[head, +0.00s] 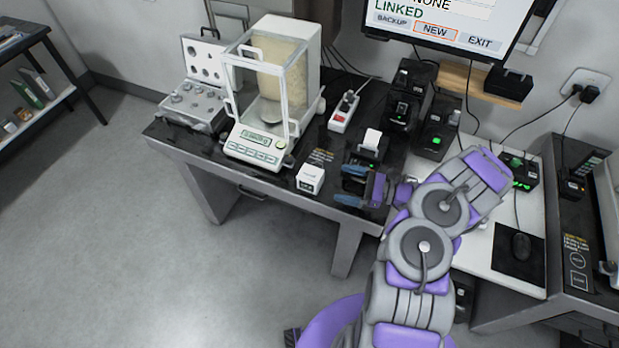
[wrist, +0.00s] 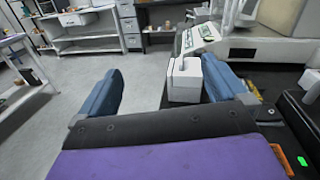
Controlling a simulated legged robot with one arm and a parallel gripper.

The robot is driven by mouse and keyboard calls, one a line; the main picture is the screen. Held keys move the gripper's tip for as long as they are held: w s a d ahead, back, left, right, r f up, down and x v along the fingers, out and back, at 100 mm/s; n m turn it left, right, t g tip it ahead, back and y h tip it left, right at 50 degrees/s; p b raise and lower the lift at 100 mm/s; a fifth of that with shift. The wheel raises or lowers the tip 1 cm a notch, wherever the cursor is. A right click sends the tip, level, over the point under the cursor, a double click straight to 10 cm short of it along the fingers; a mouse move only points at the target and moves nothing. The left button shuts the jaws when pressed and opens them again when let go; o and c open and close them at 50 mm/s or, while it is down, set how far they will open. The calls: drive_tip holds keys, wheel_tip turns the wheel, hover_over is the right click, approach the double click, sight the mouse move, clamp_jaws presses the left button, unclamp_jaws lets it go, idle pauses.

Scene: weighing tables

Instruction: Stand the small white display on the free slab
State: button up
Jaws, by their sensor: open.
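My gripper (head: 346,185) is open and empty, low over the same table, just right of the display in the head view. Its blue fingers also show in the wrist view (wrist: 160,84). I cannot tell if a finger touches the display. A dark slab (head: 575,215) with printed markings lies at the far right, partly cut off.
The glass-sided balance (head: 262,140) and an open weight case (head: 192,105) stand on the left table. A power strip (head: 343,112) and a small printer (head: 371,147) are behind my gripper. A white desk with a mouse (head: 521,246) lies between the tables. Floor at left is clear.

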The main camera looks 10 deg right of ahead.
drive_tip(key=d+f+m+t, duration=0.1)
drive_tip(key=f, duration=0.1)
drive_tip(key=d+f+m+h, duration=0.1)
drive_tip(key=d, duration=0.1)
drive_tip(key=d+f+m+t, duration=0.1)
drive_tip(key=f, duration=0.1)
drive_tip(key=shift+s+d+f+t+h, duration=0.25)
drive_tip(key=shift+d+f+t+h, duration=0.05)
drive_tip(key=shift+f+h, duration=0.1)
drive_tip(key=b, duration=0.2)
approach(311, 175)
drive_tip(key=w+a, duration=0.1)
drive_tip(key=w+a+f, duration=0.1)
drive_tip(key=w, duration=0.1)
drive_tip(key=w+a, duration=0.1)
drive_tip(key=shift+w+a+f, duration=0.15)
drive_tip(key=shift+a+f, duration=0.15)
drive_tip(key=shift+a, duration=0.05)
drive_tip(key=b+x, duration=0.1)
drive_tip(key=x, duration=0.3)
drive_tip(key=shift+f, duration=0.2)
drive_tip(key=shift+w+a+r+b, duration=0.1)
drive_tip(key=shift+w+a+b, duration=0.25)
drive_tip(key=shift+a, duration=0.15)
drive_tip(key=shift+c, duration=0.3)
drive_tip(key=c, duration=1.3)
drive_tip(key=shift+r, duration=0.1)
